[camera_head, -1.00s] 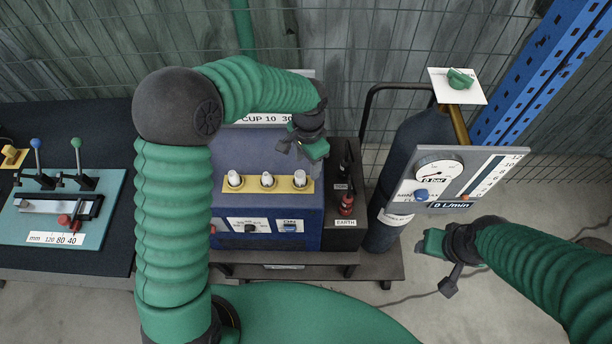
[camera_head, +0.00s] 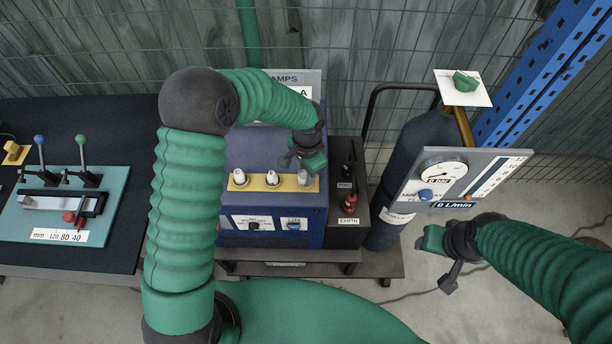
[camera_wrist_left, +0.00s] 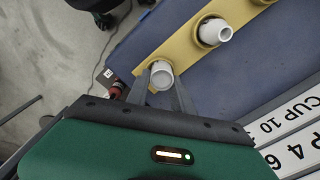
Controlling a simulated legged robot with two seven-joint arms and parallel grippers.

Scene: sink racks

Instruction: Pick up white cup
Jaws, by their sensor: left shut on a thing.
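Three white cups stand in a row on a yellow strip (camera_head: 255,183) on the front of a blue machine. They are the left cup (camera_head: 239,177), the middle cup (camera_head: 271,178) and the right cup (camera_head: 302,179). My left gripper (camera_head: 294,163) is over the right cup. In the left wrist view, its two grey fingers (camera_wrist_left: 164,88) are shut on the end cup (camera_wrist_left: 161,74), one on each side, with the cup still at the strip. A neighbouring cup (camera_wrist_left: 216,32) stands clear of the fingers. My right gripper (camera_head: 438,258) is away at the right, below the gauge panel; its fingers are unclear.
A black box with a red plug (camera_head: 349,203) stands just right of the cups. A gas cylinder (camera_head: 407,160) with a gauge panel (camera_head: 465,180) is further right. A teal lever board (camera_head: 75,205) lies at the left. A mesh fence runs behind.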

